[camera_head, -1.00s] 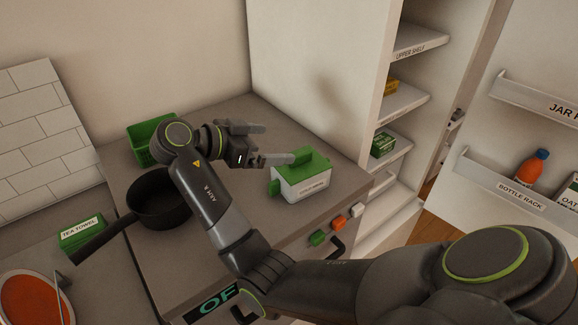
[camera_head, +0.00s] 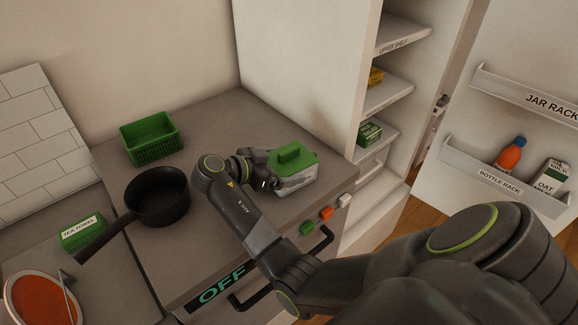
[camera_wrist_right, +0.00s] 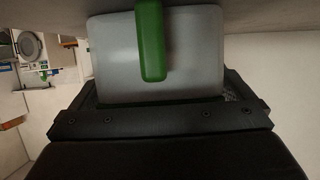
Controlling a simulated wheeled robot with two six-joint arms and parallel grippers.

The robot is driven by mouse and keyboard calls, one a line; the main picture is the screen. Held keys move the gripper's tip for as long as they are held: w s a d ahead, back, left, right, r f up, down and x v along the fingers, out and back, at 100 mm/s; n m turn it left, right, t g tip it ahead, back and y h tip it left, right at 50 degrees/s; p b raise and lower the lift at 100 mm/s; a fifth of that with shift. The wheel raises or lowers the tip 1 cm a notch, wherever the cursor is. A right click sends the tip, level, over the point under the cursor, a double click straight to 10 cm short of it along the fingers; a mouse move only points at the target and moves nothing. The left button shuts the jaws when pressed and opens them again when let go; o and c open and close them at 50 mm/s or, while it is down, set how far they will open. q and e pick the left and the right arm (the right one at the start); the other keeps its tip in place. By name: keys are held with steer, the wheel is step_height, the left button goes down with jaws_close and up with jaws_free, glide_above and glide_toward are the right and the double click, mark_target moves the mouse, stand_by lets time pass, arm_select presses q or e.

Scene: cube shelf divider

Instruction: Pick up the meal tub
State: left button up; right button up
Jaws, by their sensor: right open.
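The meal tub (camera_head: 292,165), a white tub with a green lid, stands upright on the grey counter near its right end. In the right wrist view its pale wall (camera_wrist_right: 110,60) with a green clip fills the upper middle. My right gripper (camera_head: 280,172) is open and right at the tub, with one finger along its near side. The other finger is mostly hidden, and I cannot tell whether either touches. My left gripper is not in view.
A green basket (camera_head: 151,137) and a dark pan (camera_head: 157,197) stand left on the counter. A tea towel box (camera_head: 82,233) lies farther left. An open cabinet with shelves (camera_head: 393,92) and a door with racks (camera_head: 500,178) stand right.

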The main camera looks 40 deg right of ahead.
steer(key=shift+d+f, duration=0.25)
steer(key=shift+d, duration=0.35)
steer(key=shift+a, duration=0.1)
steer(key=c, duration=0.7)
steer(key=shift+c, duration=1)
steer(key=shift+r, duration=0.15)
